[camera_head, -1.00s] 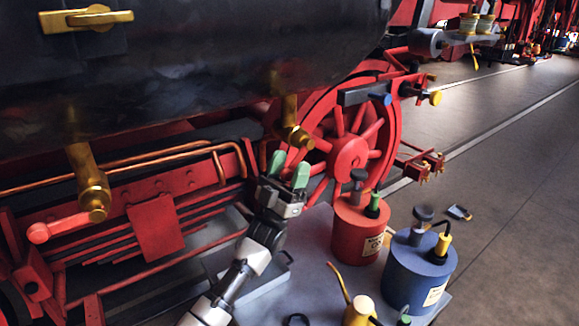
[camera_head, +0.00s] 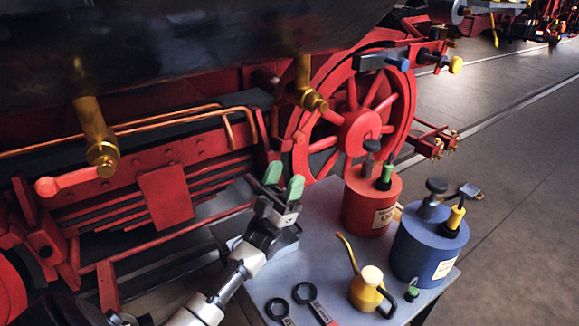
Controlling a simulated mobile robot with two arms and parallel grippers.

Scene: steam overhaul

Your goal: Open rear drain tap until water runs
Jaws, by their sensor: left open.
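Two brass drain taps hang under the dark cylinder. One tap (camera_head: 98,140) is at the left and has a red lever (camera_head: 68,181) pointing out to the left, close to level. The other tap (camera_head: 306,86) is at the right, in front of the red wheel, and I see no lever on it. I cannot tell which one is the rear tap. No water stream shows under either. My left gripper (camera_head: 284,181) is open and empty, with green fingertips pointing up. It is below the right tap and well right of the red lever, apart from both. My right gripper is not in view.
A grey table (camera_head: 325,258) stands below and right of my gripper. It holds a red can (camera_head: 371,205), a blue can (camera_head: 428,245), a yellow oil can (camera_head: 367,290) and ring-ended tools (camera_head: 312,300). Copper pipes (camera_head: 160,122) run between the taps. Floor is clear at right.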

